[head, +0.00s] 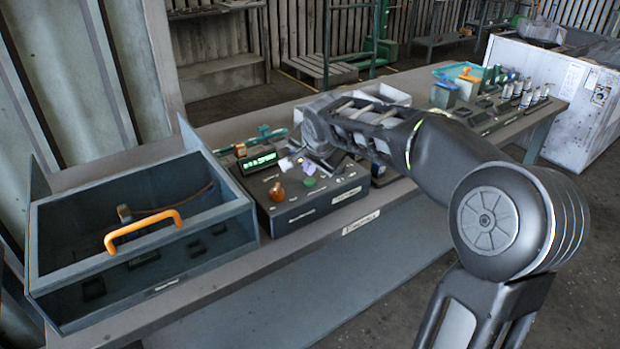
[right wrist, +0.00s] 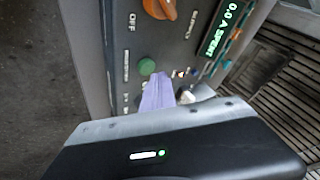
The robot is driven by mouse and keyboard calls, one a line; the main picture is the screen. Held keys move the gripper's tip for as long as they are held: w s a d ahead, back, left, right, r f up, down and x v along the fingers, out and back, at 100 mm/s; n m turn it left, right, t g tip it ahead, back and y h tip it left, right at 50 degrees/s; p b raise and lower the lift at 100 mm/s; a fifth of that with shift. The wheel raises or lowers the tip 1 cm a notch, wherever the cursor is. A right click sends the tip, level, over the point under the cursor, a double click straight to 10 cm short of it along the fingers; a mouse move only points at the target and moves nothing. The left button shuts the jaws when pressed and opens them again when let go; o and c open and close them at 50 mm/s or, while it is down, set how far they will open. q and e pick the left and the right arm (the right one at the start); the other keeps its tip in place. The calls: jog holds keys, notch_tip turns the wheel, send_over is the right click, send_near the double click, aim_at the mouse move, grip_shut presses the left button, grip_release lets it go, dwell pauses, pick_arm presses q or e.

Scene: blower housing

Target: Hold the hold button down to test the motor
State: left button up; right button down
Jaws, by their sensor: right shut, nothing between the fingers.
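The control box (head: 330,208) stands on the bench, with a round green button (head: 310,182) and an orange knob (head: 277,191) on its top panel. In the right wrist view the green button (right wrist: 147,66) and orange knob (right wrist: 160,8) show above my fingers. I cannot read which control is labelled hold. My right gripper (head: 288,163) is shut and empty, low over the panel. Its pale purple fingertip (right wrist: 158,92) is beside the green button; whether it touches the panel is unclear. The green display (right wrist: 217,29) reads "0.0 A SPENT". My left gripper is not in view.
An open grey housing (head: 150,287) with an orange handle (head: 143,231) stands left of the control box. Right along the bench are a white tray (head: 392,94), a blue bin (head: 444,95) and several small bottles. The bench's front strip is clear.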

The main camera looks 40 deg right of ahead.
aim_at(310, 181)
jog(key=shift+r, duration=0.2)
jog(key=shift+r+p, duration=1.5)
jog(key=shift+r, duration=0.95)
jog(key=shift+f, duration=0.1)
